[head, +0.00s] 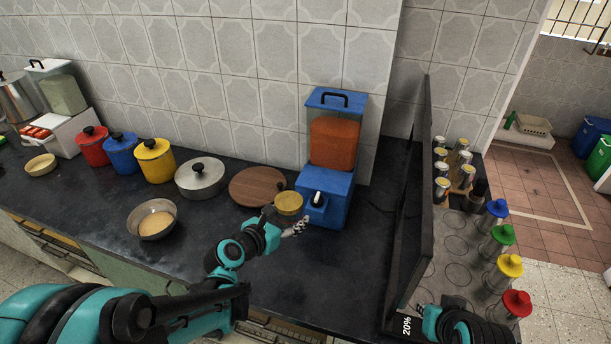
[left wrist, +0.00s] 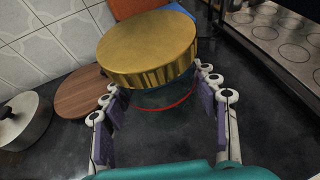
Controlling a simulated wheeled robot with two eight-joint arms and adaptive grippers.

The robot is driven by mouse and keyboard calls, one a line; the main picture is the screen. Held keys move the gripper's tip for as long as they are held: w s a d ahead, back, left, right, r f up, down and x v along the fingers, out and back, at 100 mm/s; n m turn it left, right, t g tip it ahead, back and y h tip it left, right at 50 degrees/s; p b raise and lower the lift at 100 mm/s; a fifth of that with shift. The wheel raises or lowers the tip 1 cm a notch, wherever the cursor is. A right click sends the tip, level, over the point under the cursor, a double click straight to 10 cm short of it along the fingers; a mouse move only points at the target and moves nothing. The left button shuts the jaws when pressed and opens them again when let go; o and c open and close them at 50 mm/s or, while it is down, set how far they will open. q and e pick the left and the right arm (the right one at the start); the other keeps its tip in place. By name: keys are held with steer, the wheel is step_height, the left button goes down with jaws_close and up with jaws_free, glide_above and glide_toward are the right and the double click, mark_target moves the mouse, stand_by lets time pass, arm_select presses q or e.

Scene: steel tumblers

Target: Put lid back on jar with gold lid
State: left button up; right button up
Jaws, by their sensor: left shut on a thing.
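A round gold lid (left wrist: 150,48) is at the fingertips of my left gripper (left wrist: 155,82), which is shut on it. In the head view the lid (head: 289,203) shows as a small yellow disc in front of the round wooden board, left of the blue dispenser. My left gripper (head: 295,228) is just below it there. Under the lid, between the fingers, a dark greenish shape with a thin red ring (left wrist: 165,105) shows; I cannot tell whether it is a jar.
A blue dispenser (head: 330,205) stands close right of the lid. The wooden board (head: 250,187), a steel pot (head: 200,180) and a bowl (head: 152,220) lie to the left.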

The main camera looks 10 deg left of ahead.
arm_select(q)
steer(key=w+d+f+m+g+h, duration=0.1)
steer(key=d+f+m+g+h, duration=0.3)
steer(key=d, duration=0.4)
steer(key=w+d+f+m+g+h, duration=0.1)
steer(key=d+f+m+g+h, duration=0.4)
steer(key=d+m, duration=0.3)
steer(key=shift+w+g, duration=0.15)
steer(key=shift+g, duration=0.55)
